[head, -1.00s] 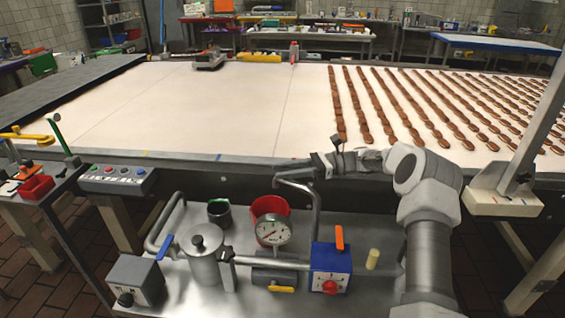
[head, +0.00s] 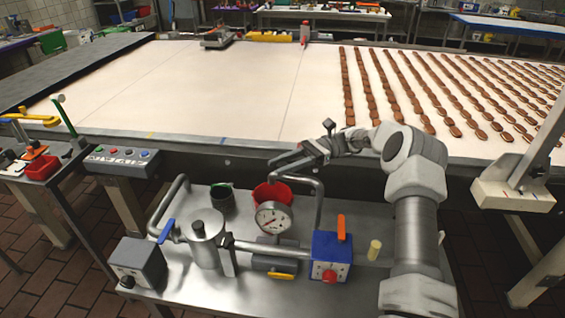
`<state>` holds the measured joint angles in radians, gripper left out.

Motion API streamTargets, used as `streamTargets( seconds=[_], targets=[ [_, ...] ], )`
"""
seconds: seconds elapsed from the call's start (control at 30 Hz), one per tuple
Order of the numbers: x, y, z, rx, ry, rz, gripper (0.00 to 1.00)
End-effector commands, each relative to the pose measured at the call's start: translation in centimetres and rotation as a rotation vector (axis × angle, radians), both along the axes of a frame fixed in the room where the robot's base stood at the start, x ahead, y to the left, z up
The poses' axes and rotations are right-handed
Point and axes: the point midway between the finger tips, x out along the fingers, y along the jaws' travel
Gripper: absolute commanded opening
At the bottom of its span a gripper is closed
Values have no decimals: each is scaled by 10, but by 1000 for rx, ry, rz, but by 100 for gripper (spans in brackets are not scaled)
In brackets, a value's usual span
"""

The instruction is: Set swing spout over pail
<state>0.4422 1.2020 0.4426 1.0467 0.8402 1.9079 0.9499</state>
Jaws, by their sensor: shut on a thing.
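The swing spout (head: 319,200) is a bent grey metal pipe that rises behind the blue valve box. Its top arm runs left, and its free end appears above the back rim of the red pail (head: 262,192). The pail stands on the steel bench top, partly hidden behind the round gauge. My gripper (head: 279,163) is at the spout's top arm, near its free end, and is shut on it. The fingers are small in view, and their exact contact is hard to see.
The gauge (head: 271,217), a lidded metal pot (head: 205,246), the blue box (head: 326,252) with an orange lever and a dark green-rimmed cup (head: 221,202) crowd the bench. A yellowish cylinder (head: 374,250) stands at right. The pale conveyor (head: 220,100) with rows of brown biscuits lies behind.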

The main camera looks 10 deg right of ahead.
Motion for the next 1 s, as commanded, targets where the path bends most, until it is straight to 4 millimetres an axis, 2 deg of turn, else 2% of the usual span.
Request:
streamTargets(
  seconds=[0.37, 0.4, 0.53, 0.57, 0.87, 1.0],
  targets=[
    [0, 0, 0, 0, -1, 5, 0],
    [0, 0, 0, 0, -1, 5, 40],
    [0, 0, 0, 0, -1, 4, 64],
    [0, 0, 0, 0, -1, 4, 67],
    [0, 0, 2, 0, -1, 4, 67],
    [0, 0, 14, -1, -4, 4, 67]
  ],
)
